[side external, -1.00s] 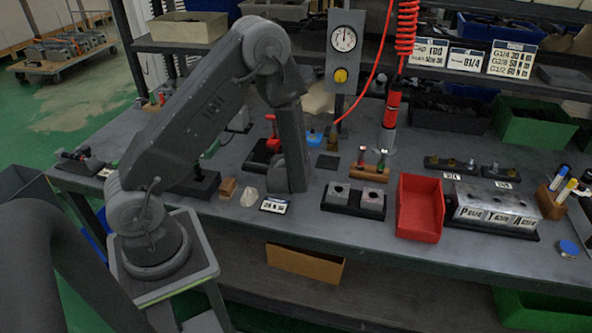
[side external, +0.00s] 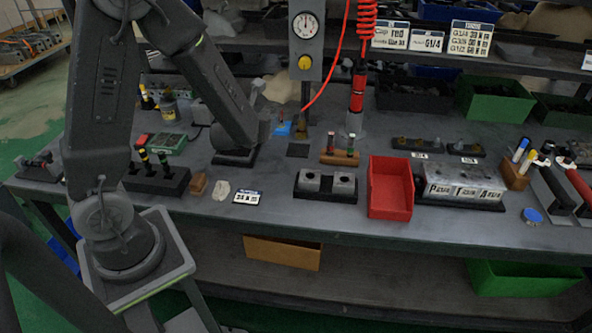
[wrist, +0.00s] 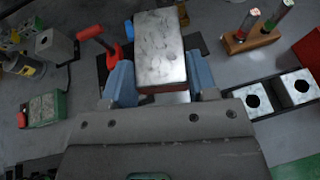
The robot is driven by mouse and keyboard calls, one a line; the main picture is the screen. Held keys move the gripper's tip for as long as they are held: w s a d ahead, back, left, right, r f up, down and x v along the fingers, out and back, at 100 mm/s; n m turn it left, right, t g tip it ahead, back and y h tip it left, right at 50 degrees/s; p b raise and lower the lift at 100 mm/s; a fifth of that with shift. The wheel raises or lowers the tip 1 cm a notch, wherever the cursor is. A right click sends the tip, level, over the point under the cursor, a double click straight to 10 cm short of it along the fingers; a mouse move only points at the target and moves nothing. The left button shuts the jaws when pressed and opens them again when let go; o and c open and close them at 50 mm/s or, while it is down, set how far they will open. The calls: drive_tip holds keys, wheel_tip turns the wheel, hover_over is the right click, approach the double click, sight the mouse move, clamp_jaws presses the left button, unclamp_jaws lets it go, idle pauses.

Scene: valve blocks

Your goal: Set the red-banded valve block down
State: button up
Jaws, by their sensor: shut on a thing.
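The valve block (wrist: 160,48) is a grey metal block with a worn, scratched face. A narrow dark red strip shows along its near lower edge in the wrist view. My gripper (wrist: 160,82) has its two blue fingers on either side of the block and is shut on it. The block is above the bench; the gap beneath it cannot be judged.
A red-handled tool (wrist: 92,34) stands close left of the block, and a dark square pad (side external: 298,150) lies nearby. Two holed blocks (side external: 327,182) sit on a black base. A wooden stand (side external: 340,157) and red bin (side external: 390,190) are to the right.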

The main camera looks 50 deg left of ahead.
drive_tip(key=w+d+r+m+t+h, duration=0.1)
drive_tip(key=w+d+r+m+h, duration=0.15)
drive_tip(key=d, duration=0.45)
drive_tip(key=w+d+r+m+t+h, duration=0.1)
drive_tip(key=w+d+r, duration=0.15)
drive_tip(key=d, duration=0.35)
drive_tip(key=s+a+f+n+y, duration=0.1)
drive_tip(key=a, duration=0.2)
drive_tip(key=s+a+f+n+g+y, duration=0.1)
drive_tip(key=a+f, duration=0.1)
drive_tip(key=a, duration=0.2)
drive_tip(key=s+a+f+n+y, duration=0.1)
drive_tip(key=s+a, duration=0.1)
drive_tip(key=a, duration=0.2)
drive_tip(key=shift+a+f+g, duration=0.15)
drive_tip(key=shift+f+g, duration=0.1)
drive_tip(key=shift+g, duration=0.15)
drive_tip(key=s+a+f+n+g+y, duration=0.2)
drive_tip(key=s+a+f+n, duration=0.1)
drive_tip(key=s+a, duration=0.6)
drive_tip(key=shift+a+f, duration=0.4)
drive_tip(key=shift+a, duration=0.1)
drive_tip(key=shift+y, duration=0.25)
